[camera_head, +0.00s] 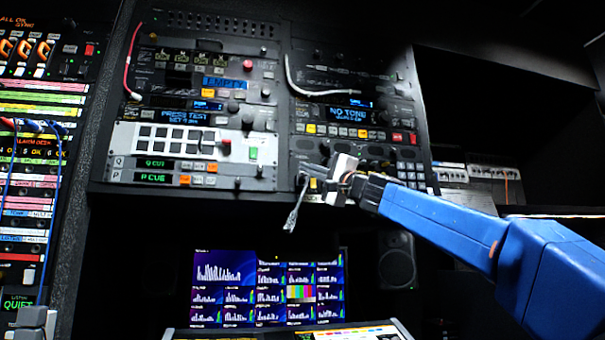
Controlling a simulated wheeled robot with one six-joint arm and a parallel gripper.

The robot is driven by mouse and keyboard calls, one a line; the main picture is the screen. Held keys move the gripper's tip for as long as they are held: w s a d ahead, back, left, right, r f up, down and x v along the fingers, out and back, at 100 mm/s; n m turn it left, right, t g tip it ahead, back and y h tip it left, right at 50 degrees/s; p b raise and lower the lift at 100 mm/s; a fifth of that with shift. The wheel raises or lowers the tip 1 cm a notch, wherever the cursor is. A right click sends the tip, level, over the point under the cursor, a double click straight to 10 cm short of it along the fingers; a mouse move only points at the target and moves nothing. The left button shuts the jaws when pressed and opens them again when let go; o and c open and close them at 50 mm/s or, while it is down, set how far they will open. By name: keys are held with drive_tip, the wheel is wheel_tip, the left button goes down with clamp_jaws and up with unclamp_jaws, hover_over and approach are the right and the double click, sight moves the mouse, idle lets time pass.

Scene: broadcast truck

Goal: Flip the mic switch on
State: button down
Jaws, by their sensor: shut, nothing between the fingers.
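My gripper (322,187) is at the lower left part of the right-hand equipment rack, at the end of the blue arm that comes in from the right. Its fingers are shut, with nothing seen between them. The fingertips are close to the panel's lower left corner, beside a small yellowish control (313,184). I cannot tell whether they touch the panel. No label for the mic switch is readable, and the gripper hides part of this panel. A pale cable end (295,211) hangs just below and left of the fingers.
A left rack unit (190,140) holds a white button panel and green displays. A white cable (305,88) loops across the upper right rack. Below are a monitor wall (225,271), a speaker (397,262) and a console (290,332). A dark gap lies under the racks.

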drive_tip(key=shift+w, duration=0.15)
idle(0.3)
drive_tip(key=shift+w+a, duration=0.1)
drive_tip(key=shift+w, duration=0.15)
drive_tip(key=shift+w+a+f, duration=0.1)
drive_tip(key=shift+w, duration=0.2)
idle(0.6)
idle(0.4)
drive_tip(key=shift+s+d, duration=0.2)
drive_tip(key=shift+s, duration=0.5)
drive_tip(key=shift+s, duration=0.15)
drive_tip(key=s, duration=0.1)
drive_tip(key=s+d, duration=0.1)
drive_tip(key=s, duration=0.2)
drive_tip(key=shift+s+d+r, duration=0.15)
drive_tip(key=shift+s+r, duration=0.1)
drive_tip(key=shift+r, duration=0.15)
idle(0.3)
